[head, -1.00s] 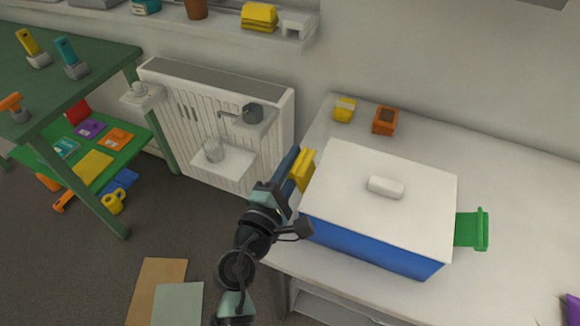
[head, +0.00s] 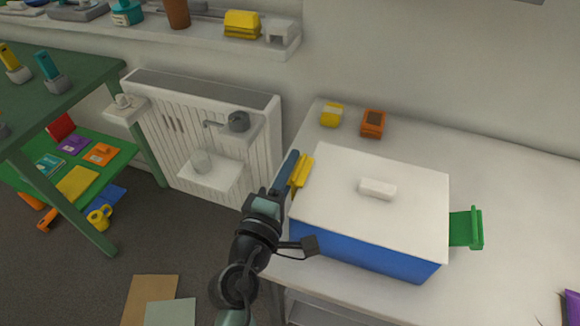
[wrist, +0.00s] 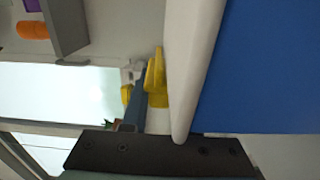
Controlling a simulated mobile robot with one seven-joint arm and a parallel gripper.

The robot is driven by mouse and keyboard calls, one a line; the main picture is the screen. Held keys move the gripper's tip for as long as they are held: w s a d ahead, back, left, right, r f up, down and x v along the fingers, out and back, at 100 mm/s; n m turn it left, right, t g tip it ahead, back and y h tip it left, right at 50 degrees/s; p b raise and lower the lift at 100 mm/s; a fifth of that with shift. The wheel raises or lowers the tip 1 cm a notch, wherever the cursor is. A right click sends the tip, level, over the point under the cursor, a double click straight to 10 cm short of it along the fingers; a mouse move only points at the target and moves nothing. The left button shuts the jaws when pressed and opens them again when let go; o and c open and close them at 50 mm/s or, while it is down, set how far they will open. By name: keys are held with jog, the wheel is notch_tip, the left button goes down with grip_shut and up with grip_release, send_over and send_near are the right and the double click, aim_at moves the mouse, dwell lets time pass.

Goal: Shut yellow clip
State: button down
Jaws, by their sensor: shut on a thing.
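The blue box (head: 365,248) with a white lid (head: 415,205) stands on the white counter. The yellow clip (head: 303,172) is at the box's left side, upright against the lid's left edge. My gripper (head: 296,166) reaches up from below left, shut on the yellow clip, with a blue-grey finger on the clip's left. In the wrist view the yellow clip (wrist: 157,82) shows beside the white lid edge (wrist: 188,70). The green clip (head: 466,229) sticks out from the box's right side.
A small yellow object (head: 331,115) and an orange one (head: 373,122) lie behind the box. A radiator (head: 170,135) with small shelves is to the left. A green table (head: 75,80) stands further left. The counter right of the box is mostly clear.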

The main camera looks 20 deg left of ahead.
jog(key=c, duration=0.7)
grip_release()
jog(key=s, duration=0.8)
jog(key=s+b, duration=0.1)
jog(key=s, duration=0.4)
jog(key=shift+a, duration=0.25)
